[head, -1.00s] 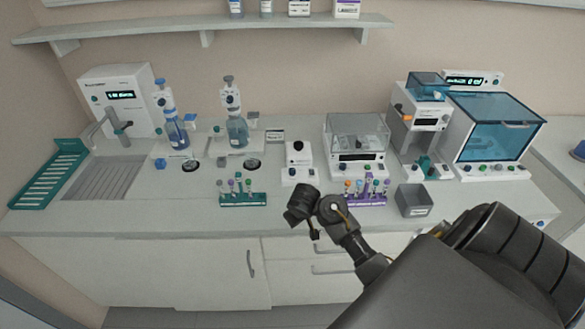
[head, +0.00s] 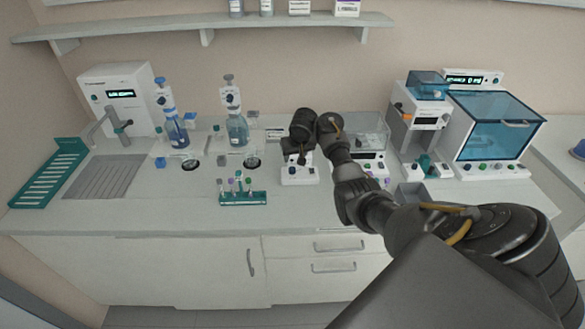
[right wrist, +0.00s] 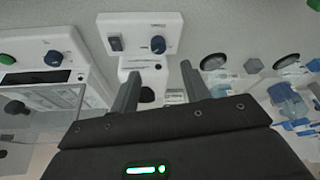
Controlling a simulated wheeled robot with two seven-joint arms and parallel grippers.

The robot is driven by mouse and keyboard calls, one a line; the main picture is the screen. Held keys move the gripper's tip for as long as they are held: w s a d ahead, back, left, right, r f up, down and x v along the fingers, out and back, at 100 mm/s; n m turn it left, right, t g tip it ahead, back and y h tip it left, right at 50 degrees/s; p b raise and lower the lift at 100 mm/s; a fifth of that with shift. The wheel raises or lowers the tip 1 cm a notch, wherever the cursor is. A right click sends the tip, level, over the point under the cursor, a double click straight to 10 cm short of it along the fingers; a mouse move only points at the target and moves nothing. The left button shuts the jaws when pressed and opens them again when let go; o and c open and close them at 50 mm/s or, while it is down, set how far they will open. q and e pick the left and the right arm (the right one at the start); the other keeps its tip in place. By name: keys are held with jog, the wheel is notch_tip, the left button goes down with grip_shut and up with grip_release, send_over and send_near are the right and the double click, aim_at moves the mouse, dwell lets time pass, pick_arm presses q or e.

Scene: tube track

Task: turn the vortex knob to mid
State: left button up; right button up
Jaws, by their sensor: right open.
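The vortex mixer is a small white unit (head: 299,178) on the bench, left of the balance; my right gripper hides its upper part in the head view. In the right wrist view its white front panel (right wrist: 138,24) carries a dark blue round knob (right wrist: 158,45) and a dark rocker switch (right wrist: 115,43). My right gripper (head: 301,155) hangs above the mixer. In the right wrist view its two fingers (right wrist: 160,68) are apart with nothing gripped, and the knob appears just beyond the gap between the tips. My left gripper is not in view.
The balance (head: 371,165) stands right of the mixer, partly behind my right arm. A teal tube rack (head: 243,199) stands front left of it. A grey bin (head: 412,193) is partly covered by my arm. Bottles with dispensers (head: 237,132) stand behind left. The front bench strip at left is clear.

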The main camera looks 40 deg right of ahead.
aim_at(292, 169)
jog(key=b+x, duration=0.1)
jog(key=x, duration=0.8)
jog(key=shift+d+f, duration=0.15)
jog(key=c, duration=1)
